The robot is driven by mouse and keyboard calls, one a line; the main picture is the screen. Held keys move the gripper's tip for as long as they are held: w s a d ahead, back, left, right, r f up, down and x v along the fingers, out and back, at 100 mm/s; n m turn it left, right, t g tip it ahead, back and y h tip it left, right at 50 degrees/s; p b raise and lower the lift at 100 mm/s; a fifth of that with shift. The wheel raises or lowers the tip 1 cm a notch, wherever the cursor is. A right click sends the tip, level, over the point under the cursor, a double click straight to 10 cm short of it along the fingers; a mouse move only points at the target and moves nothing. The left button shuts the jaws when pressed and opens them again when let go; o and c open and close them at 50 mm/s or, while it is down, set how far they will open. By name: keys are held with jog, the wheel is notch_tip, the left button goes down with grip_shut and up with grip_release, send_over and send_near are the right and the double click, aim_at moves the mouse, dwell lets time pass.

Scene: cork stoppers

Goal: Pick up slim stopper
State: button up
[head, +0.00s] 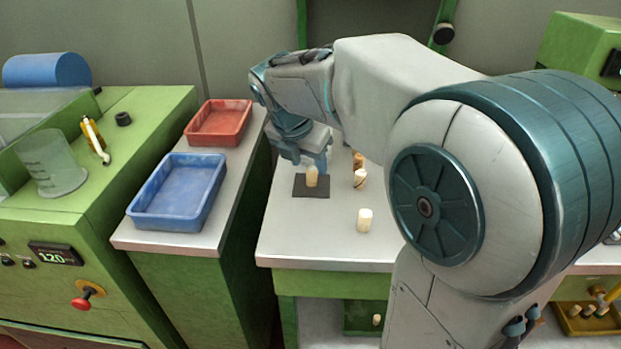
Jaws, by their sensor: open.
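A slim pale tan stopper (312,177) stands upright on a small dark mat (301,191) on the light worktop. It looks narrower than the cream stopper (364,220) nearer the front edge. My gripper (311,163) is open and points down right at the mat stopper, its fingers close to the stopper's top. I cannot tell from this view whether the fingers are around it or just behind it. Another stopper with a dark band (360,179) and a browner one (358,160) stand to the right, partly beside my arm.
A blue tray (137,213) and a red tray (190,138) sit empty on the side counter to the left, across a gap. A green machine (130,190) stands farther left. My arm hides the worktop's right part. The worktop's front left is clear.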

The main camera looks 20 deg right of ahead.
aim_at(310, 170)
jog(key=b+x, duration=0.1)
jog(key=x, duration=0.3)
jog(key=shift+w+a, duration=0.1)
jog(key=shift+r, duration=0.1)
grip_shut()
jog(key=shift+r, duration=0.15)
jog(key=shift+r, duration=0.25)
notch_tip(310, 170, up, 3)
jog(key=shift+a+r+p, duration=0.1)
jog(key=shift+a+p, duration=0.05)
jog(key=shift+p, duration=0.65)
jog(key=s+a, duration=1.2)
jog(key=shift+s+a+f, duration=0.25)
jog(key=shift+s, duration=0.15)
